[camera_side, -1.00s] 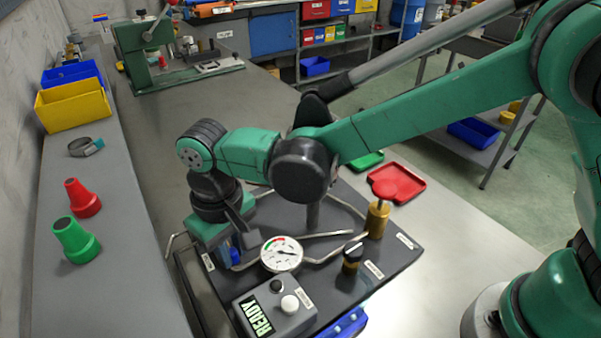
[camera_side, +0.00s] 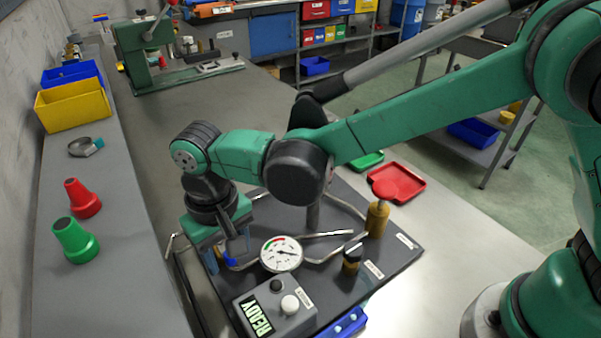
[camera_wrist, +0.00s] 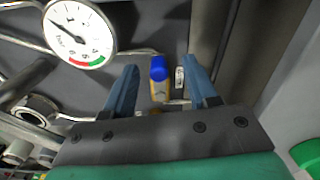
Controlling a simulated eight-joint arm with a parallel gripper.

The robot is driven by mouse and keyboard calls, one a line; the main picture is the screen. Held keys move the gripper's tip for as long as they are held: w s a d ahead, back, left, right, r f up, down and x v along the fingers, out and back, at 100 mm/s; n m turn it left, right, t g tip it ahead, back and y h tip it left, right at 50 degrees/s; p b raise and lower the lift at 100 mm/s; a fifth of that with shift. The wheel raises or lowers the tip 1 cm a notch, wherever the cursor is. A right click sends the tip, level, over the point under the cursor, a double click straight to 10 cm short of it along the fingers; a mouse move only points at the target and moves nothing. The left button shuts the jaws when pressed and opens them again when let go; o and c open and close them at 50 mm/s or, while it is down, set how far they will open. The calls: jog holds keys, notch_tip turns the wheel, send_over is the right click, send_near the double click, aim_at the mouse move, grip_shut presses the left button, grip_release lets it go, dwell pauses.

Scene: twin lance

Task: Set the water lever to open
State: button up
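The water lever shows in the wrist view as a brass stem with a blue cap (camera_wrist: 159,68), in front of a small white label. A bit of blue (camera_side: 230,262) shows below my gripper in the side view, mostly hidden by the fingers. My gripper (camera_wrist: 162,84) is open in the wrist view, one blue-grey finger on each side of the lever, with gaps between. In the side view my gripper (camera_side: 226,251) points down at the left edge of the dark panel (camera_side: 385,265). I cannot tell which setting the lever is in.
A round gauge (camera_side: 282,254) stands right of my gripper, with bent metal pipes around it. The panel also carries a READY box (camera_side: 275,308), a black-topped brass valve (camera_side: 352,259) and a red-topped brass valve (camera_side: 378,215). A red tray (camera_side: 400,181) lies behind.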

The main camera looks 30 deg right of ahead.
jog(key=shift+r, duration=2.85)
jog(key=shift+d, duration=0.1)
jog(key=s+d+r+t, duration=0.1)
jog(key=s+d+t, duration=0.1)
jog(key=d, duration=1)
jog(key=s+d+r+m+t, duration=0.1)
jog(key=d+t, duration=0.4)
jog(key=d, duration=0.8)
jog(key=shift+s+r+m, duration=0.3)
jog(key=shift+s+r, duration=0.3)
jog(key=shift+s, duration=0.2)
